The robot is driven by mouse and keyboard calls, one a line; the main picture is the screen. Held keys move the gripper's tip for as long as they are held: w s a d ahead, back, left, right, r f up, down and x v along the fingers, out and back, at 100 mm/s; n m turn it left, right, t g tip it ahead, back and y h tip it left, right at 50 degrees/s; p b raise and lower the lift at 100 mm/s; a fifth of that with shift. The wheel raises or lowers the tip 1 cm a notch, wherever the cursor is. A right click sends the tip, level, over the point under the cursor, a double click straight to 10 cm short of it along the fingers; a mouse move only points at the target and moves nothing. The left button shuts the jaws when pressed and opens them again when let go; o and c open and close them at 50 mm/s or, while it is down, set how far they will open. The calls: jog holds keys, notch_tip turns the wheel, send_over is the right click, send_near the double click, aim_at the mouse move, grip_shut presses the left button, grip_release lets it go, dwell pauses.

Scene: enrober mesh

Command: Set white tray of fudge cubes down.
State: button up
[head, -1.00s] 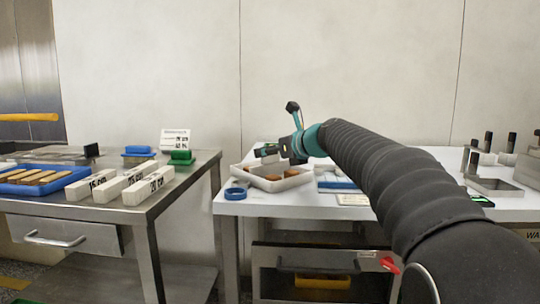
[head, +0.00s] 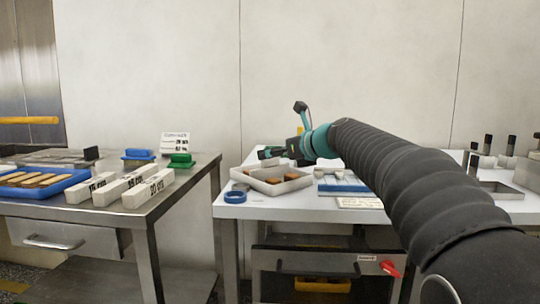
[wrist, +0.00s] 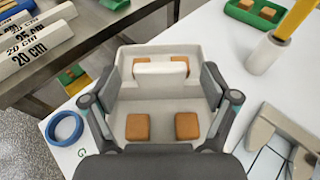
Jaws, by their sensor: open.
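The white tray (wrist: 160,160) holds brown fudge cubes (wrist: 138,127). It has a raised white crossbar (wrist: 160,69) across its middle, with further cubes partly hidden behind it. In the head view the tray (head: 262,187) rests level on the white table near its left end. My gripper (wrist: 160,78) is open above the tray, with one finger on each side of the crossbar. In the head view my gripper (head: 276,152) is just above the tray's back part, and its fingertips are hard to make out.
A blue ring (head: 236,196) lies left of the tray. A blue-edged item (head: 343,186) is close on its right. The wrist view shows a green tray (wrist: 253,12) and a white cylinder (wrist: 264,55). A steel table with white length blocks (head: 148,188) stands across a gap.

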jog(key=v, duration=0.9)
jog(key=shift+s, duration=0.1)
jog(key=s+d+f+n+g+h, duration=0.1)
jog(key=s+d+f+n+h, duration=0.2)
jog(key=s+f+n, duration=0.6)
jog(key=s+d+f+n+g+h, duration=0.2)
jog(key=s+d+f+n, duration=0.3)
jog(key=s+f+n, duration=0.4)
jog(key=s+d+f+n+g+h, duration=0.2)
jog(key=s+d+f+n+h, duration=0.3)
jog(key=s+f+n, duration=0.4)
jog(key=s+f, duration=0.4)
jog(key=s, duration=0.4)
jog(key=shift+s, duration=0.25)
jog(key=shift+a, duration=0.1)
